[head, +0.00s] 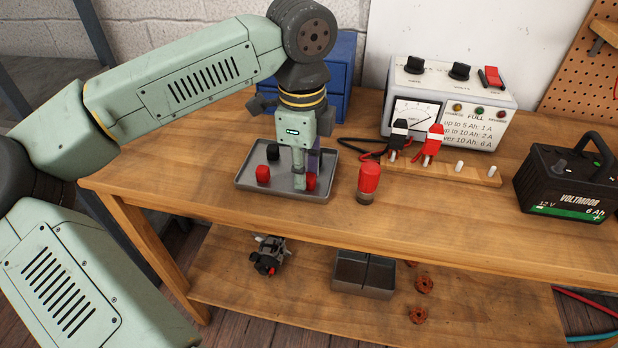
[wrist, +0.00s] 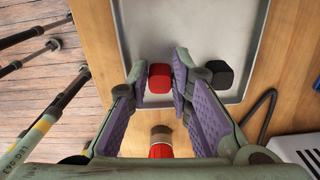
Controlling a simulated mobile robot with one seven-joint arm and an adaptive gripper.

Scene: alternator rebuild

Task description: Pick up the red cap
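A red cap (head: 311,181) stands in the right part of the shallow metal tray (head: 325,192), partly hidden behind a finger in the head view. In the wrist view the red cap (wrist: 160,79) shows between my fingertips, which seem slightly apart from it. My gripper (head: 304,183) points down over the tray, open and empty, with its fingers on either side of that cap. A second red cap (head: 263,174) is at the tray's left front, with a black cap (head: 272,151) behind it. In the wrist view another black cap (wrist: 219,73) lies just right of the right finger.
A red-topped cylinder with a grey base (head: 368,182) stands right of the tray. A blue drawer box (head: 335,85) is behind my gripper. A charger (head: 447,100) with clamps and a battery (head: 568,182) stand to the right. The front bench strip is clear.

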